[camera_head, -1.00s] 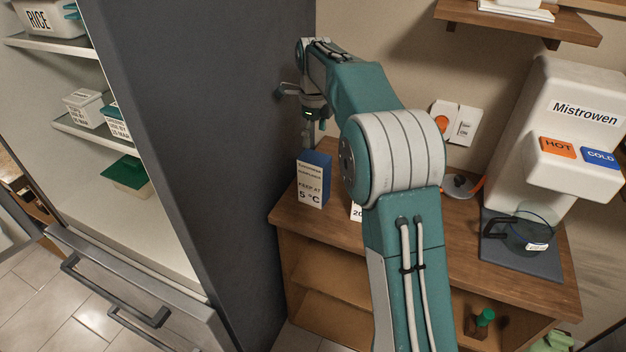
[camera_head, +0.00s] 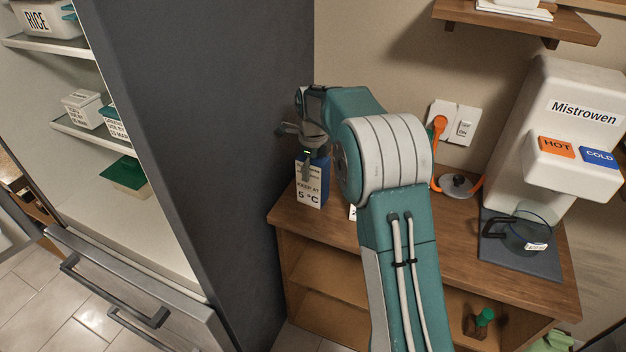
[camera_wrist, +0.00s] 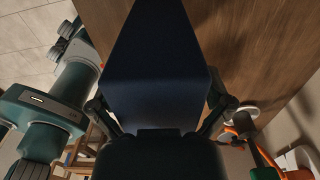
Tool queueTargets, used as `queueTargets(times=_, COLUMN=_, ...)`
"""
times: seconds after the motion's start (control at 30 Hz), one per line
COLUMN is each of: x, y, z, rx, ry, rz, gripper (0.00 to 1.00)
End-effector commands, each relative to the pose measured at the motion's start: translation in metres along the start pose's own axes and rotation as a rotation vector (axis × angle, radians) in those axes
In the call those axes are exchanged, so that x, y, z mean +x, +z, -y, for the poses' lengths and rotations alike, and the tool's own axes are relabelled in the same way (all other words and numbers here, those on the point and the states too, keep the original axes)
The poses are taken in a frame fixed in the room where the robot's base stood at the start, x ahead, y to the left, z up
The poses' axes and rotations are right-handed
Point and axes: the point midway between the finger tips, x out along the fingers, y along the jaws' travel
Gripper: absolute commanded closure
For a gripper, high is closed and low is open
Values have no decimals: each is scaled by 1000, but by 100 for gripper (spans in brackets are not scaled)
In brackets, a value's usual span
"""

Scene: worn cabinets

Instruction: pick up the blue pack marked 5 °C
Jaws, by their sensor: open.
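The blue pack (camera_head: 313,187) stands upright on the wooden cabinet top, close to the dark side of the fridge. Its white front reads "KEEP AT 5 °C".
The wooden cabinet top (camera_head: 420,245) carries a white Mistrowen dispenser (camera_head: 555,140) and a jug (camera_head: 530,230) at the right. A grey lid-like item with an orange cord (camera_head: 458,184) lies behind my arm. The fridge's side wall (camera_head: 215,150) stands close at the left.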

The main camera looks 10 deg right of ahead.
Motion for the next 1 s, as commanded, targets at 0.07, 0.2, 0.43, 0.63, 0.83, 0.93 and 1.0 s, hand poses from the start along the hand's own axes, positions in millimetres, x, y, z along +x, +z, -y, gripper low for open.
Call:
queueTargets(times=0.07, x=0, y=0, z=0, rx=0, ry=0, rz=0, gripper=13)
queueTargets(times=0.2, x=0, y=0, z=0, rx=0, ry=1, rz=-1, gripper=74)
queueTargets(times=0.43, x=2, y=0, z=0, rx=-1, ry=3, rz=-2, gripper=77)
queueTargets(times=0.63, x=2, y=0, z=0, rx=-1, ry=5, rz=-4, gripper=77)
queueTargets(times=0.83, x=-9, y=0, z=0, rx=-1, ry=4, rz=-3, gripper=81)
queueTargets(times=0.93, x=-22, y=0, z=0, rx=-1, ry=2, rz=-1, gripper=83)
queueTargets(times=1.0, x=-32, y=0, z=0, rx=-1, ry=0, rz=-1, gripper=83)
